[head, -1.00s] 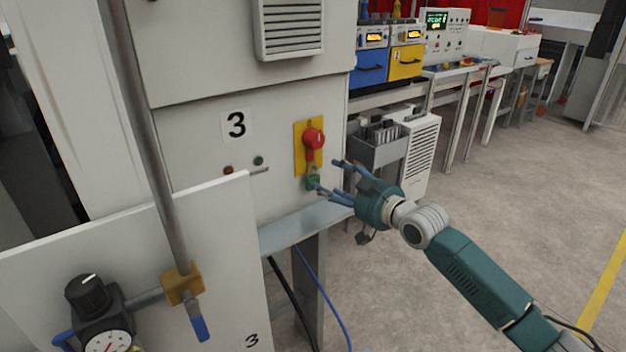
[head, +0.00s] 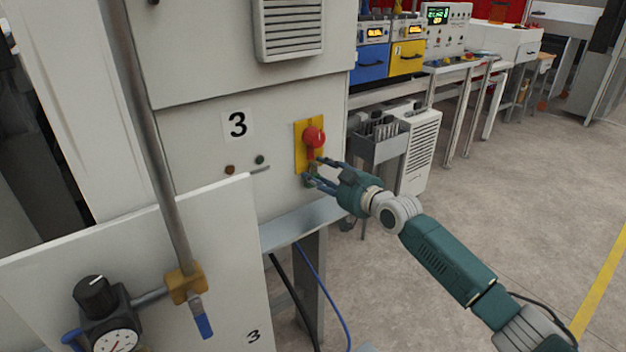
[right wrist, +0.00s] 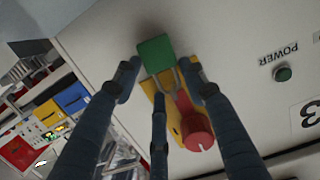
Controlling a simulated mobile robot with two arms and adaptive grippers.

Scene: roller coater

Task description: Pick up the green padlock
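The green padlock (right wrist: 155,54) hangs by its metal shackle below the red rotary handle (head: 313,137) on a yellow plate (head: 300,150). In the right wrist view its green body lies between the fingertips of my right gripper (right wrist: 158,70), with visible gaps on both sides. In the head view my right gripper (head: 314,171) is at the padlock with its fingers spread, and the fingers mostly hide the lock. The red handle also shows in the right wrist view (right wrist: 196,128), beyond the fingers. My left gripper is not in view.
The grey cabinet panel (head: 205,140) marked 3 stands right behind the padlock. A metal ledge (head: 300,222) runs below my right gripper. A pale board (head: 215,260) with a pipe and a gauge (head: 117,341) stands at front left. Open floor (head: 500,200) lies to the right.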

